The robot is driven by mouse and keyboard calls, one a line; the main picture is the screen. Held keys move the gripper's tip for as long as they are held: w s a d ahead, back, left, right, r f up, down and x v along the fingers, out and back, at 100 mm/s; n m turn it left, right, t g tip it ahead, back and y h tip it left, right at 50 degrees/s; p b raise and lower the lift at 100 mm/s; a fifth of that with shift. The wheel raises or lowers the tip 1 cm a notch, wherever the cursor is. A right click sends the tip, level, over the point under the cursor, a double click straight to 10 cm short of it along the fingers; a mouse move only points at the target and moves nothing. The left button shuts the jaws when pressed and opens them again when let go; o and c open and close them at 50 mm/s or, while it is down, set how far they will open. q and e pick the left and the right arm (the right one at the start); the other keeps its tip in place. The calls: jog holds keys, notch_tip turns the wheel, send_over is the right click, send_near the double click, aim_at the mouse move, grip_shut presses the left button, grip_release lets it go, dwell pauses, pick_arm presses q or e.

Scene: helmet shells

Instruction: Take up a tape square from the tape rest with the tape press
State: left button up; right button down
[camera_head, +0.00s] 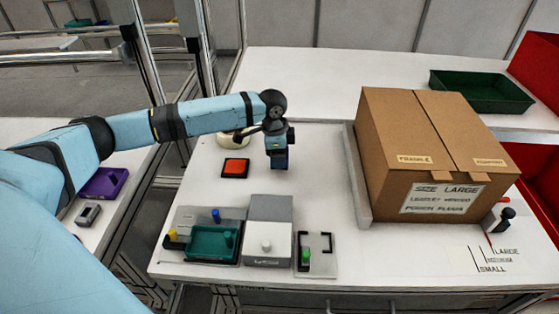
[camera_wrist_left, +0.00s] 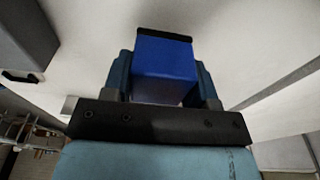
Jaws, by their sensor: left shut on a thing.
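My left gripper (camera_head: 277,147) is shut on a blue block with a black end, which I take to be the tape press (camera_head: 280,161). The blue block (camera_wrist_left: 163,68) also shows between the fingers in the left wrist view. It appears to be held above the white table. An orange square on a black base (camera_head: 235,168) lies to the left of the gripper; it may be the tape rest, but I cannot tell for sure. A cream round thing (camera_head: 232,141) is partly hidden behind my wrist. My right gripper is not in view.
A large cardboard box (camera_head: 436,150) stands on the right of the table. In front are a green tray (camera_head: 209,246), a grey block (camera_head: 269,235) and a grey plate (camera_head: 318,262). The white surface between gripper and box is clear. A dark green bin (camera_head: 482,91) is behind.

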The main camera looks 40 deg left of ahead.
pick_arm(q)
notch_tip(320, 180, up, 17)
jog(key=p, duration=0.2)
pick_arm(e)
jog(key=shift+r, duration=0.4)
